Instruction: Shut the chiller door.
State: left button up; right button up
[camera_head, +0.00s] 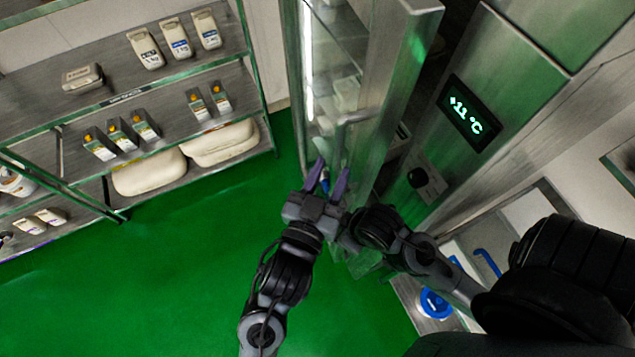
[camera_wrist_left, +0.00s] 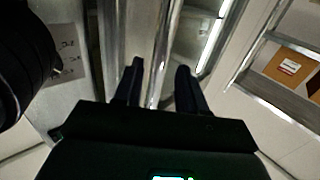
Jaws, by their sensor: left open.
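The chiller door (camera_head: 405,75) is a glass panel in a steel frame. It stands open, swung out from the steel chiller body. A steel handle (camera_head: 360,115) sticks out from it. My left gripper (camera_head: 327,180), with purple fingers, is open just below the handle, at the door's lower part in the picture. In the left wrist view, my open left gripper (camera_wrist_left: 160,85) has a long bright steel bar (camera_wrist_left: 165,50) running between its dark fingers. I cannot tell whether they touch it. My right gripper does not show.
The display (camera_head: 468,113) on the chiller body reads about +11 °C, above a black knob (camera_head: 419,178). Shelves (camera_head: 200,60) with packages and white tubs (camera_head: 150,172) stand at left. Green floor between them is clear. A blue round item (camera_head: 435,303) lies at lower right.

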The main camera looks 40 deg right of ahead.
pick_arm(q)
jog(key=b+v, duration=0.1)
jog(key=v, duration=0.5)
jog(key=shift+s+a, duration=0.15)
jog(key=shift+a, duration=0.2)
